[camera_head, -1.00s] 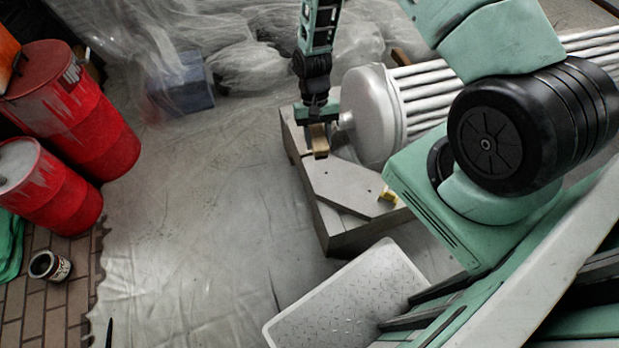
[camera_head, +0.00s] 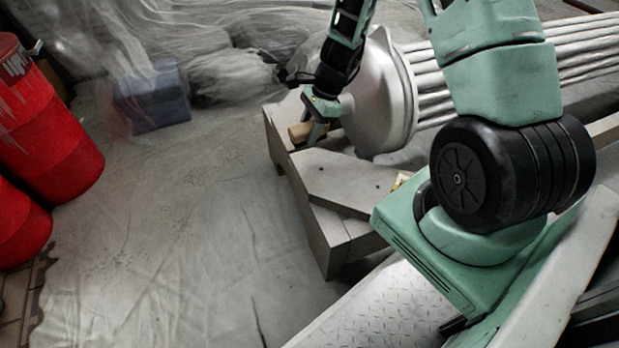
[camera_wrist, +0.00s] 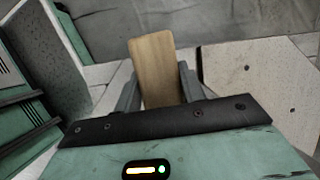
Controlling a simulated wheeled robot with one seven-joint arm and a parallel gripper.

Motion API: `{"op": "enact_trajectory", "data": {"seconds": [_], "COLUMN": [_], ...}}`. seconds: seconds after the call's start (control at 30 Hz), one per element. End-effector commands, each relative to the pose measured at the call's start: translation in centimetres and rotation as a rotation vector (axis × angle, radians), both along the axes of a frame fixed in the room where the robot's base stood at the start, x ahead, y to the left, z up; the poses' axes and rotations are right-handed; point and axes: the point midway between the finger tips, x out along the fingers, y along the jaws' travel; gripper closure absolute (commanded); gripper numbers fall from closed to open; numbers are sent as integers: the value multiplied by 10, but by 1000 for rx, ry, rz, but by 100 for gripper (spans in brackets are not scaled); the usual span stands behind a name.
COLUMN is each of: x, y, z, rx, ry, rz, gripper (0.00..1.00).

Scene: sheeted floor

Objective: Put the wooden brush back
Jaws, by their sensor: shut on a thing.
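The wooden brush shows as a tan wooden block (camera_wrist: 155,65) in the wrist view, upright between the two grey fingers. In the head view the same wood (camera_head: 301,131) shows as a small light-brown end at my gripper (camera_head: 318,128). My gripper is shut on it, over the left part of the grey workbench (camera_head: 345,180). I cannot tell whether the brush touches the bench top. The bristles are not visible.
A large grey metal cylinder with ribbed pipes (camera_head: 385,95) stands right beside my gripper. A blue box (camera_head: 152,97) sits under plastic sheeting at the back left. Red barrels (camera_head: 50,130) stand at the far left. The sheeted floor (camera_head: 190,220) between is clear.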

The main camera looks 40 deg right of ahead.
Motion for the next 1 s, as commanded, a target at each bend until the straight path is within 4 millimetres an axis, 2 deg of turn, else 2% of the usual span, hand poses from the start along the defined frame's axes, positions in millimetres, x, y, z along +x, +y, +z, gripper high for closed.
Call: {"op": "enact_trajectory", "data": {"seconds": [0.23, 0.43, 0.67, 0.8, 0.9, 1.0], "x": [1, 1, 2, 2, 2, 2], "y": [-4, -4, -3, -4, -4, -4], "z": [-19, -56, -79, -100, -107, -105], "rx": [2, 2, 1, 1, 0, 0], "ry": [2, 3, 1, 2, 0, -1], "rz": [-62, -59, -58, -59, -57, -58], "gripper": [82, 82, 82, 82, 82, 82]}}
